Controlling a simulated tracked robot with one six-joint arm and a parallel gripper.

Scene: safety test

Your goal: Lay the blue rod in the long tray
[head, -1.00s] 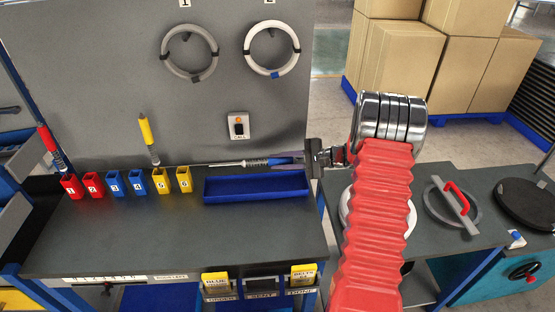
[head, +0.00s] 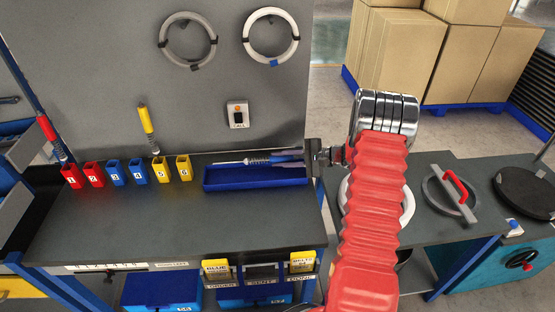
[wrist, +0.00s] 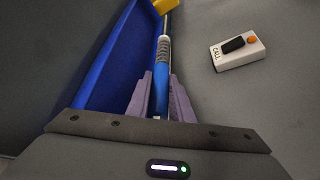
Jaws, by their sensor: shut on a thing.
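The blue rod (head: 259,160) has a thin metal shaft pointing left and a ribbed, spring-like grey middle. My gripper (head: 292,158) is shut on its blue right end and holds it roughly level. The rod is along the back edge of the long blue tray (head: 255,184), its tip near the tray's left end. In the wrist view, the blue rod (wrist: 162,75) is between the purple fingers of my gripper (wrist: 161,98), with the tray (wrist: 100,62) to the left. Its height above the tray is hard to tell.
Numbered red, blue and yellow holders (head: 115,174) stand left of the tray. A red rod (head: 48,132) and a yellow rod (head: 147,121) stand upright in holders. A call box (head: 237,115) is on the panel behind. The bench front (head: 120,230) is clear.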

